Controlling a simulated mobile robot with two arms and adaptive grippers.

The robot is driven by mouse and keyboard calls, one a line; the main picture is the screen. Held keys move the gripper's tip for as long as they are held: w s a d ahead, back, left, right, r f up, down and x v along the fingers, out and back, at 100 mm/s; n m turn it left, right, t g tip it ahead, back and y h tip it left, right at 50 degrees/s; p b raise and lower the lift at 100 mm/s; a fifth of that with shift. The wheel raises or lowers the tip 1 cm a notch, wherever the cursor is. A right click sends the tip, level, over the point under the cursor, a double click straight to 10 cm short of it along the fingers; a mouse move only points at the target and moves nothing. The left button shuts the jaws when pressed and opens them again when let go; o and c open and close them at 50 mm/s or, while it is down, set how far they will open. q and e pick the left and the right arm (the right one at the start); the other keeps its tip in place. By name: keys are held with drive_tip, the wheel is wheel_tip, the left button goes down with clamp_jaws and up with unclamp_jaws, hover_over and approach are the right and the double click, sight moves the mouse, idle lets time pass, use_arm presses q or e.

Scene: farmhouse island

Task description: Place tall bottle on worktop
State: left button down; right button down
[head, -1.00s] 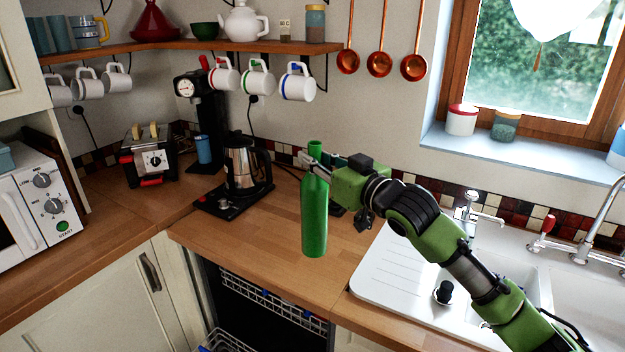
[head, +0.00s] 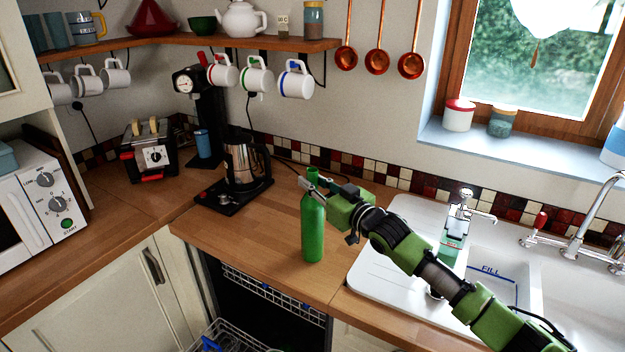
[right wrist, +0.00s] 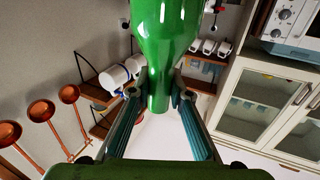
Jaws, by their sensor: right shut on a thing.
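The tall green bottle (head: 313,235) stands upright in the head view, over the front part of the wooden worktop (head: 255,235). My right gripper (head: 309,187) is shut on its neck from the right side. The right wrist view shows the bottle (right wrist: 165,30) with its neck between the two fingers (right wrist: 158,98). The bottle's base appears at or very near the worktop surface; I cannot tell whether it touches. My left gripper is not in view.
A coffee pot (head: 241,160) on a black base stands behind left of the bottle. The white sink (head: 375,275) is to the right, with a soap bottle (head: 453,240). A dishwasher rack (head: 275,300) shows below the worktop's front edge. Worktop around the bottle is clear.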

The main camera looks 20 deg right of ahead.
drive_tip(key=c, duration=2.3)
unclamp_jaws()
drive_tip(key=shift+f, duration=0.2)
drive_tip(key=o, duration=0.4)
drive_tip(key=shift+r, duration=0.1)
drive_tip(key=shift+s+r, duration=0.1)
drive_tip(key=shift+s, duration=0.05)
drive_tip(key=shift+s, duration=0.35)
drive_tip(key=shift+b+v, duration=1.75)
drive_tip(key=shift+v, duration=3.8)
